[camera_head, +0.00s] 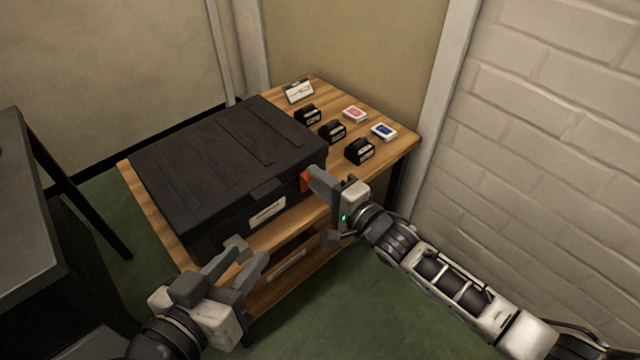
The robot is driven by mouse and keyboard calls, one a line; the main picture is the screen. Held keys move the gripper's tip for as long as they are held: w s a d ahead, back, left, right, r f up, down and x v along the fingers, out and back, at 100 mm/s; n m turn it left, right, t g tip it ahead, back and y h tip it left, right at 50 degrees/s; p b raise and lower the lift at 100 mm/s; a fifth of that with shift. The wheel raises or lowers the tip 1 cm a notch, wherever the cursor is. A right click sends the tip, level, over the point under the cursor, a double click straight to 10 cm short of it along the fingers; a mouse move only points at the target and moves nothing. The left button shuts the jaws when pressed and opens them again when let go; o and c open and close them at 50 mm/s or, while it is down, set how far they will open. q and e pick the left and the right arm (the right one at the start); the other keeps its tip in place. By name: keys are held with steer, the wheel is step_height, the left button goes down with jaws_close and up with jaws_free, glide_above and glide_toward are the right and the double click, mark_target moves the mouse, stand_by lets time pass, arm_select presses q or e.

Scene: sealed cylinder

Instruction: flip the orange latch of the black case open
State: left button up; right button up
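The black case (225,160) lies on the wooden table with its lid down. Its orange latch (306,181) shows on the front face near the right corner, partly hidden by a finger of my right gripper. My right gripper (319,206) is open in front of that corner, one finger close beside the latch and the other lower. I cannot tell whether the finger touches the latch. My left gripper (251,251) is open and empty in front of the case's left front, near the table's front edge.
The wooden table (399,147) carries several small black boxes (359,150), a red card box (355,114), a blue card box (384,131) and a white label card (299,91) right of the case. A dark desk (30,220) stands left. A brick wall (560,130) is at right.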

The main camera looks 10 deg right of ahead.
jaws_close()
arm_select(q)
steer(key=shift+w+r, duration=0.15)
steer(key=shift+r, duration=0.15)
steer(key=shift+f, duration=0.15)
